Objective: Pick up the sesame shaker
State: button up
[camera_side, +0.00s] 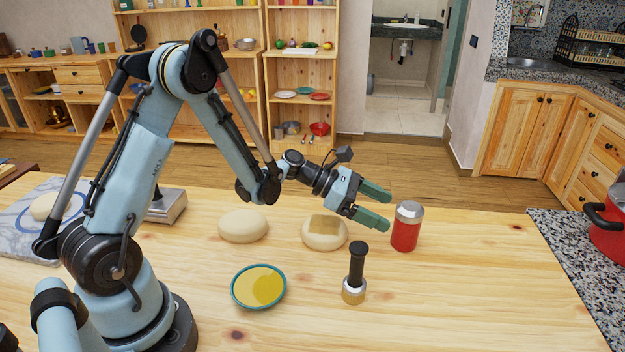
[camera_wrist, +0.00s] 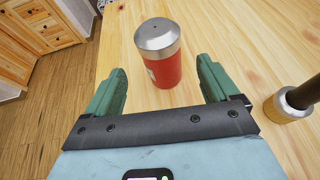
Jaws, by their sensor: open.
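The sesame shaker seems to be the red cylinder with a silver metal lid (camera_side: 407,227), upright on the wooden table; no label can be read. In the wrist view the shaker (camera_wrist: 162,55) stands ahead of my gripper, lined up with the gap between the two green fingers. My gripper (camera_side: 380,208) is open and empty, just left of the shaker in the side view. The fingers (camera_wrist: 161,92) point towards the shaker from either side of its line. I cannot tell whether the tips touch it; they seem apart.
A black-handled tamper with a metal base (camera_side: 354,275) stands near; it also shows right in the wrist view (camera_wrist: 285,105). Two dough rounds (camera_side: 243,226) (camera_side: 322,240) and a teal-rimmed dish of yellow liquid (camera_side: 258,287) lie left. A red pot (camera_side: 608,225) sits on the right counter.

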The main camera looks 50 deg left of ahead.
aim_at(408, 219)
jog(key=shift+x, duration=3.5)
jog(key=shift+d+r, duration=0.1)
jog(key=shift+r, duration=0.1)
jog(key=shift+c, duration=0.2)
jog(key=c, duration=1.1)
jog(key=shift+c, duration=0.2)
jog(key=shift+r, duration=0.15)
